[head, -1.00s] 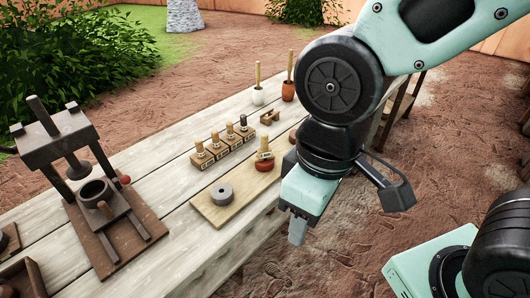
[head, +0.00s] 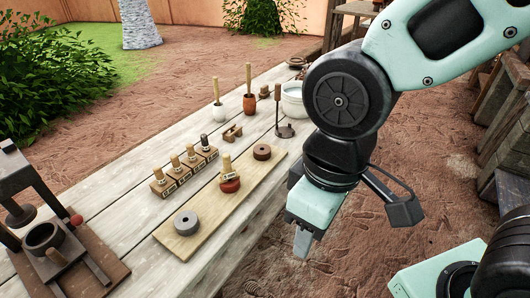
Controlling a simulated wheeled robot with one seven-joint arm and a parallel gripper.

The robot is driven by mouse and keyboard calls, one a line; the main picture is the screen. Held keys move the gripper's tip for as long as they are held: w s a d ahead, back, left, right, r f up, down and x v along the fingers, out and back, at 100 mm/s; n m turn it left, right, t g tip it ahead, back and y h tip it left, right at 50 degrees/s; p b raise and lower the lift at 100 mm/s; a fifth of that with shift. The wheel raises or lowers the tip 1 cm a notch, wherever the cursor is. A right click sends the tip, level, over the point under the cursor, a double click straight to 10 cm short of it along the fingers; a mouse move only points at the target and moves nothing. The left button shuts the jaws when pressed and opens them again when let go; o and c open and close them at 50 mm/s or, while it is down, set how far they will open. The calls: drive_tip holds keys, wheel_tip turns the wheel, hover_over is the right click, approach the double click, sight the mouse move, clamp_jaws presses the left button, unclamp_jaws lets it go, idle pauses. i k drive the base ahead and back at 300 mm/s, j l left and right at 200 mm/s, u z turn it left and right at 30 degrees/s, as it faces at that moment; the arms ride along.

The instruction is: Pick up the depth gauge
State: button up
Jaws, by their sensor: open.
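I cannot tell for sure which thing is the depth gauge. A small wooden bracket-like piece (head: 232,133) lies on the table behind the row of stamps. A dark upright rod on a flat base (head: 285,130) stands farther right, beyond the plank. My gripper (head: 302,243) points down beyond the table's right edge, apart from both and empty. Its jaws show nearly edge-on, over the dirt ground.
A wooden plank (head: 208,220) on the table (head: 110,190) bears a grey ring (head: 186,222), a red-based stamp (head: 229,180) and a brown ring (head: 262,152). Several block stamps (head: 183,172) stand alongside. Two pots with sticks (head: 250,103), a white bowl (head: 293,100) and a press (head: 45,240) flank them.

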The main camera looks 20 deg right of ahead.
sight(229, 171)
drive_tip(key=i+l+u, duration=0.15)
drive_tip(key=u, duration=0.3)
drive_tip(key=i+l+u, duration=0.55)
drive_tip(key=u, duration=0.3)
